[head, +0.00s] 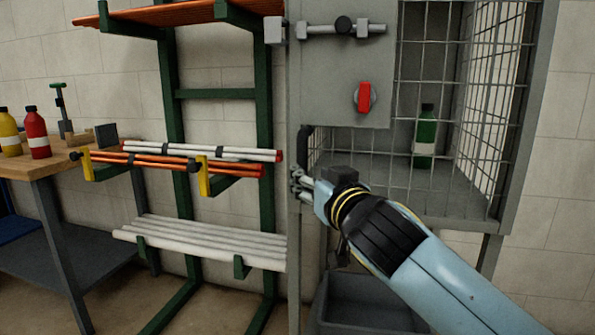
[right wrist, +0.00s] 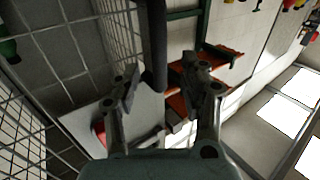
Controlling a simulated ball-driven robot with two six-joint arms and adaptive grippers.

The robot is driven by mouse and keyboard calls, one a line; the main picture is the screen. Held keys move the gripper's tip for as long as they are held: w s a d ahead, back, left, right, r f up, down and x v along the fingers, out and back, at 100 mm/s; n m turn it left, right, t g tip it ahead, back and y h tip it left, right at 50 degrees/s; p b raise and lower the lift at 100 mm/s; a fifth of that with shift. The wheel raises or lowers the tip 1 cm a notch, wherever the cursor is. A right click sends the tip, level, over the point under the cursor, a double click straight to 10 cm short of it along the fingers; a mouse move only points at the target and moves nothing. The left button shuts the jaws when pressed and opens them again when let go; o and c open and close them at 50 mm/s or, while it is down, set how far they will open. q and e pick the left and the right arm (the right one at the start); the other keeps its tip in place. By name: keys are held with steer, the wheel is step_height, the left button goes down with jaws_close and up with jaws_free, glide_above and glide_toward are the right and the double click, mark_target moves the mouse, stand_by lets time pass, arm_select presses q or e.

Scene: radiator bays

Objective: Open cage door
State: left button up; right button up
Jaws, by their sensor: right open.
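The cage (head: 510,120) stands at the right of the head view, with grey framing and wire mesh. Its door has a grey plate (head: 335,85), which carries a sliding bolt (head: 343,26) near its top and a red turn handle (head: 364,97). The door looks shut; whether the bolt sits in its catch (head: 274,30) is unclear. A dark upright pull handle (head: 304,146) is at the door's left edge. My right gripper (head: 299,182) is open at its lower end. In the right wrist view the dark handle (right wrist: 154,45) reaches between the open fingers (right wrist: 158,84). Contact is unclear.
A green bottle (head: 425,136) stands inside the cage. Left of it is a green rack (head: 265,120) with orange and white rods, then a workbench (head: 40,168) with red and yellow bottles. A dark bin (head: 365,305) sits below the cage.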

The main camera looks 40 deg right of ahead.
steer(key=x, duration=0.6)
steer(key=shift+w+d+f, duration=0.1)
steer(key=shift+w, duration=0.1)
jaws_close()
steer(key=shift+w, duration=0.1)
stand_by(0.6)
